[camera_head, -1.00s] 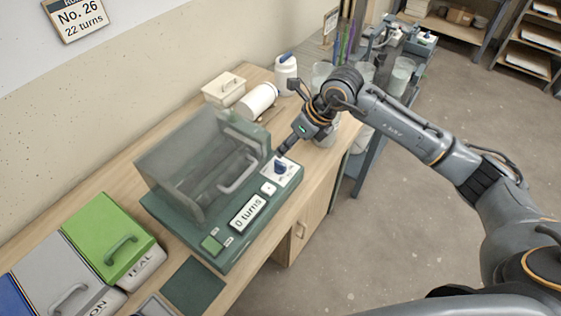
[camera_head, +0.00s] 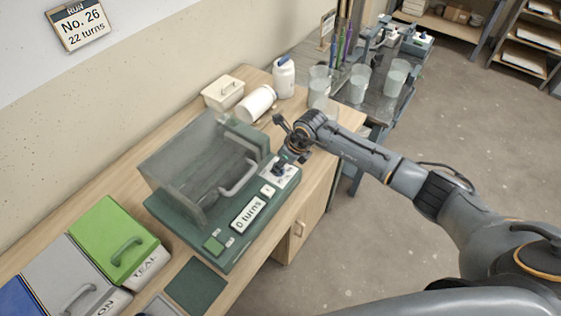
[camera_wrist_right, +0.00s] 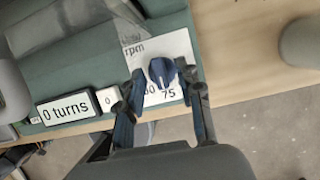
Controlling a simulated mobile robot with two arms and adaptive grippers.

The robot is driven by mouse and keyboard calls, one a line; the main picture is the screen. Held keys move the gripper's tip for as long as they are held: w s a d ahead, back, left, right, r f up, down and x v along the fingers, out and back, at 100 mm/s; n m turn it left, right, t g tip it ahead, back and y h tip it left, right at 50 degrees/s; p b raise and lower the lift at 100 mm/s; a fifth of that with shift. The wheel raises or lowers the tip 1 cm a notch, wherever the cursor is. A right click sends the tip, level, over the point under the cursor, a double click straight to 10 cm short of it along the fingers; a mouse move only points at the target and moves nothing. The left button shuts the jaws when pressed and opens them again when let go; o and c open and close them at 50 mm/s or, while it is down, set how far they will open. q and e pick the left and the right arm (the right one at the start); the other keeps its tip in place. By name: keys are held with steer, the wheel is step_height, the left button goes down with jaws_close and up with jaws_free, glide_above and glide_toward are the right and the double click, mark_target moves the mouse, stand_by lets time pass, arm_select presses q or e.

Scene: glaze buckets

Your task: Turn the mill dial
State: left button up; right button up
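The mill (camera_head: 202,218) is a green-based machine with a clear cover on the bench. Its display (camera_head: 248,213) reads "0 turns". The mill dial (camera_wrist_right: 161,72), a blue knob with a white pointer, sits on a white rpm plate (camera_wrist_right: 172,45); 75 is printed near it. My right gripper (camera_wrist_right: 162,82) is open over the dial, one finger to each side, with gaps between fingers and knob in the right wrist view. In the head view my right gripper (camera_head: 280,167) hides most of the dial. My left gripper is not in view.
A wall sign (camera_head: 79,24) reads "No. 26, 22 turns". Green (camera_head: 112,240) and grey (camera_head: 70,277) lidded bins stand left of the mill. A white tub (camera_head: 222,93), a lying jar (camera_head: 255,103) and an upright bottle (camera_head: 284,77) stand behind it. Floor on the right is clear.

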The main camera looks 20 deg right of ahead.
steer(key=shift+f, duration=0.25)
jaws_close()
steer(key=shift+w, duration=0.1)
